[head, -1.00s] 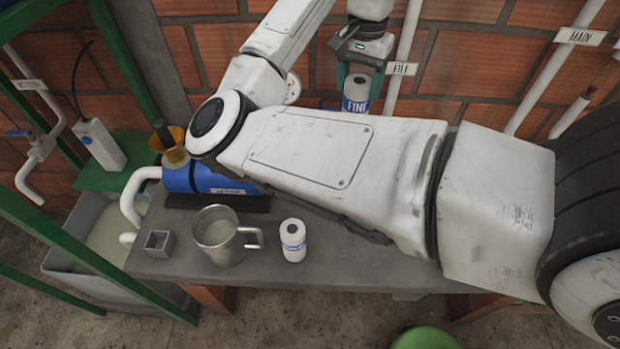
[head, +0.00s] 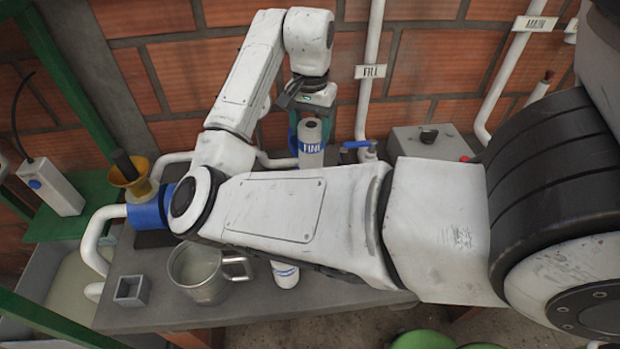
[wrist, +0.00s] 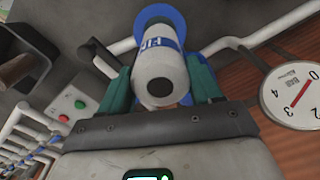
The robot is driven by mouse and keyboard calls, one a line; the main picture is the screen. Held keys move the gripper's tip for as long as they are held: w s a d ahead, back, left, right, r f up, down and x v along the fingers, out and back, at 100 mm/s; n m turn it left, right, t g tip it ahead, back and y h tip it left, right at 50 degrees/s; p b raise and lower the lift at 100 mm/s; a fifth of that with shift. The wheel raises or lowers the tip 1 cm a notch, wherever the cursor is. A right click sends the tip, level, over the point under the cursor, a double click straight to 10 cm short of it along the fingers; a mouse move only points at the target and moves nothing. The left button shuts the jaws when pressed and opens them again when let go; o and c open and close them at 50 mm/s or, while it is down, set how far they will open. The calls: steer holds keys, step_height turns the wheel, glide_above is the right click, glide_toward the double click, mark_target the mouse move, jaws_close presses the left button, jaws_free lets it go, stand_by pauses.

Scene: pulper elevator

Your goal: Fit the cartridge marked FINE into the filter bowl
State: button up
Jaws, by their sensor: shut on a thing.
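The white cartridge marked FINE (head: 311,155) is held upright above the back of the bench, its lettering partly visible. My gripper (head: 311,128) is shut on its upper part. In the wrist view the cartridge (wrist: 162,75) sits between the green fingers of my gripper (wrist: 160,92). A blue round rim (wrist: 185,20) shows beyond its far end. It may be the filter bowl; I cannot tell whether the cartridge touches it. In the head view, my arm hides the area below the cartridge. A second white cartridge with a blue band (head: 285,275) stands on the bench, partly hidden by my arm.
A metal mug (head: 205,272) and a small square holder (head: 131,291) stand on the front of the bench (head: 240,318). Left are a blue cylinder (head: 145,214) and yellow funnel (head: 130,176). Right of the cartridge are a pipe tagged FILL (head: 370,72) and a grey box (head: 430,143).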

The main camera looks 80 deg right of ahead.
step_height(320, 180, down, 14)
steer(key=shift+r, duration=0.2)
stand_by(0.4)
steer(key=shift+f, duration=0.2)
steer(key=o, duration=1.4)
steer(key=shift+r, duration=0.1)
step_height(320, 180, up, 12)
steer(key=shift+r, duration=0.1)
